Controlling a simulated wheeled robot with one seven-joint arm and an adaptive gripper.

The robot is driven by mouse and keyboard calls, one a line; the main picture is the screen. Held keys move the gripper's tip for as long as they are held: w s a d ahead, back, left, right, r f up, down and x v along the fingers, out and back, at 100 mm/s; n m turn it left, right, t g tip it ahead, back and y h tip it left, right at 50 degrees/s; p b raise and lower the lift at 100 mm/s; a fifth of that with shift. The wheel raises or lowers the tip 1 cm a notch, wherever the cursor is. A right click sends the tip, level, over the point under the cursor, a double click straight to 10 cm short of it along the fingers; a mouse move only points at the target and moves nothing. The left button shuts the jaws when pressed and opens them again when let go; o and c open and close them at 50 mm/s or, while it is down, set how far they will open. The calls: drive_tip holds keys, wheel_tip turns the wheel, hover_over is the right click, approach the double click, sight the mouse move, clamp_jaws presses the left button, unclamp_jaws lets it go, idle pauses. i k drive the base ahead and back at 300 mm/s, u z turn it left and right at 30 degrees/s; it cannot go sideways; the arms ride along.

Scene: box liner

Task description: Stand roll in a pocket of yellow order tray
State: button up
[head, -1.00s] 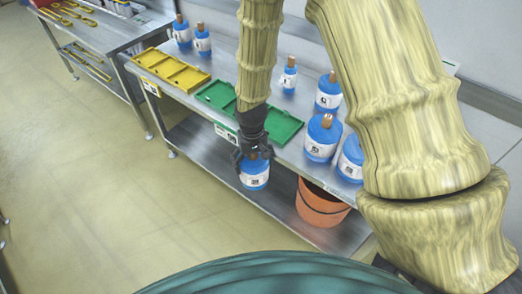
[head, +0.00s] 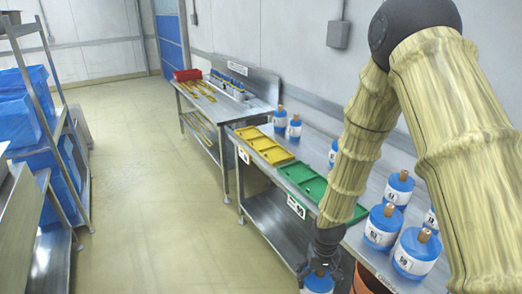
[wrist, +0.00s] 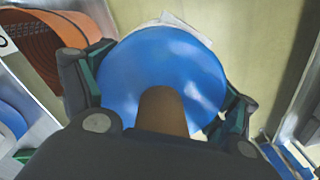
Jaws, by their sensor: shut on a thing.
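The roll is a blue liner roll (wrist: 162,70) with a white label and a brown core end. In the wrist view my gripper (wrist: 160,95) is shut around it, a finger on each side. In the head view my gripper (head: 322,252) shows at the bottom with the roll (head: 318,283) under it, cut by the frame edge, in front of the bench. The yellow order tray (head: 265,147) lies flat on the bench, left of and beyond my gripper. Its pockets look empty.
A green tray (head: 303,180) lies beside the yellow one, nearer me. Several blue rolls (head: 382,225) stand on the bench at right, and two (head: 294,128) behind the yellow tray. An orange bucket (wrist: 48,40) is below. The floor (head: 150,200) at left is clear.

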sight(250, 134)
drive_tip(key=u, duration=0.5)
drive_tip(key=i, duration=0.5)
drive_tip(key=u, duration=0.85)
drive_tip(key=i, duration=1.2)
drive_tip(key=z, duration=0.45)
drive_tip(key=i, duration=0.85)
drive_tip(key=z, duration=0.7)
